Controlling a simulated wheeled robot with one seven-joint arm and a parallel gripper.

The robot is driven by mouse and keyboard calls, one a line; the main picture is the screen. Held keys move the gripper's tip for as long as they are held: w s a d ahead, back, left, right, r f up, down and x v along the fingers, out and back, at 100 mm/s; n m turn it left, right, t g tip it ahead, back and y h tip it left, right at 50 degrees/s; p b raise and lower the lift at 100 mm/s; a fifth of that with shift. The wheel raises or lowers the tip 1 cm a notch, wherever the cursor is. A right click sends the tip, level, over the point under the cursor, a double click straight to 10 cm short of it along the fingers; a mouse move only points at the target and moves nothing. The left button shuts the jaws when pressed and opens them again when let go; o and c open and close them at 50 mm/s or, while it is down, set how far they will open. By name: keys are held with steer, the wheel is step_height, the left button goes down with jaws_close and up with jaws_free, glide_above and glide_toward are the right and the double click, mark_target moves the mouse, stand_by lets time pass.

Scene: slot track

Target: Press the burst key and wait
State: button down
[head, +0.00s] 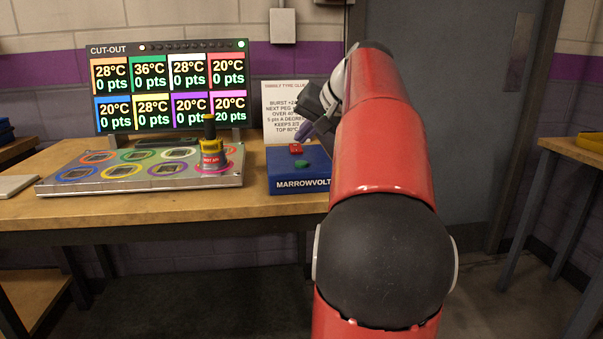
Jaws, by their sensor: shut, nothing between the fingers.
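A blue box (283,171) marked MARROWVOLT stands on the bench, left of my arm. It has a red key (295,149) and a green key (303,164) on its top; I cannot read which is the burst key. My gripper (304,132) is shut and empty, pointing down at the red key. Its tips are at or just above that key; contact cannot be told. A yellow and black tool (211,152) marked HOT stands upright on the pink-ringed pad of the grey plate (105,187).
A printed notice (286,112) stands behind the box. The wooden bench (150,207) is clear along its front.

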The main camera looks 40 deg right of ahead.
mark_target(305, 164)
steer(key=shift+f+b, duration=0.7)
steer(key=shift+f, duration=0.75)
steer(key=shift+f, duration=0.1)
stand_by(0.9)
steer(key=shift+f+b, duration=0.3)
steer(key=shift+f+b, duration=0.3)
steer(key=shift+f, duration=0.1)
stand_by(0.6)
steer(key=shift+r, duration=0.1)
steer(key=shift+r+p, duration=0.75)
steer(key=shift+p, duration=0.1)
step_height(305, 164, up, 5)
steer(key=p, duration=0.5)
